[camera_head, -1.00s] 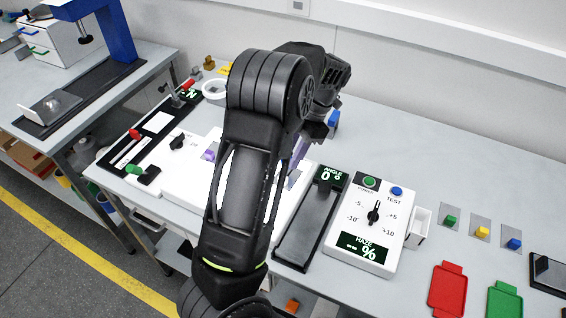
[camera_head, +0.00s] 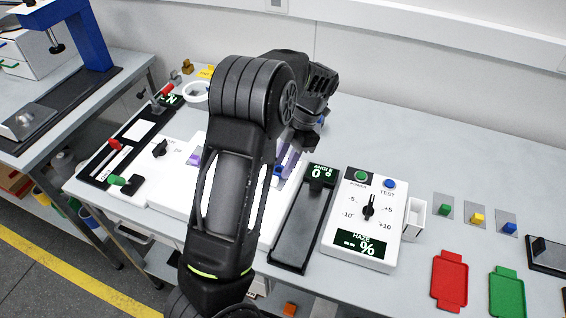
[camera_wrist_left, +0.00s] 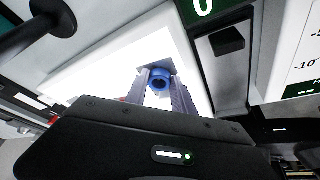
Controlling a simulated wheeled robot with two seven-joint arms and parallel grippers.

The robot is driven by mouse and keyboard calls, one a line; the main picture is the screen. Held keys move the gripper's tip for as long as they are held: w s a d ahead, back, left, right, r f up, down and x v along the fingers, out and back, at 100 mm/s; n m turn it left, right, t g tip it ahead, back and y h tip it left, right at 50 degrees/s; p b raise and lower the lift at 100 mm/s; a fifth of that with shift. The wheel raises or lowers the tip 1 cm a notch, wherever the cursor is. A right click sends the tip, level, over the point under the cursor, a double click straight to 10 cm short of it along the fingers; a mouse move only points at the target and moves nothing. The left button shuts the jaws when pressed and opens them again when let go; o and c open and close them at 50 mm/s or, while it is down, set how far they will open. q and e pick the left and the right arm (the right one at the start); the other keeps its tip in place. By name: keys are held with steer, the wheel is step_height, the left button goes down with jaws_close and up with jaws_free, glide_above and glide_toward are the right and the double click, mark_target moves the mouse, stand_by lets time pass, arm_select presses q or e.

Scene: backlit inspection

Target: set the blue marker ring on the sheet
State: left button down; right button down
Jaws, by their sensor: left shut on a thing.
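The blue marker ring (camera_wrist_left: 160,79) sits between the fingertips of my left gripper (camera_wrist_left: 159,90) in the left wrist view. In the head view the ring (camera_head: 278,170) shows as a small blue patch low beside the fingers. My left gripper (camera_head: 284,168) is shut on it and points down over the bright white panel (camera_head: 266,222); this panel (camera_wrist_left: 100,70) fills the upper middle of the wrist view. I cannot make out a separate sheet edge against the glare, nor whether the ring touches the surface. My arm hides much of the panel. My right gripper is not in view.
An angle gauge (camera_head: 303,225) stands just right of the panel, with a white haze meter (camera_head: 364,222) beyond it. A purple piece (camera_head: 193,159) is at the panel's left. Red (camera_head: 449,280) and green (camera_head: 507,292) trays lie at right. The back right of the table is clear.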

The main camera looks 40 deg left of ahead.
arm_select(q)
steer(key=c, duration=1.1)
jaws_free()
steer(key=shift+o, duration=0.2)
steer(key=shift+r, duration=0.1)
steer(key=v, duration=0.2)
steer(key=shift+w+r, duration=0.2)
steer(key=shift+r, duration=0.05)
steer(key=p+v, duration=0.2)
steer(key=v, duration=0.1)
steer(key=shift+r+p, duration=0.35)
steer(key=shift+p, duration=0.05)
steer(key=shift+w+d+r+p, duration=0.15)
steer(key=shift+w+r+p, duration=0.15)
steer(key=shift+r+p, duration=0.3)
steer(key=shift+f, duration=0.1)
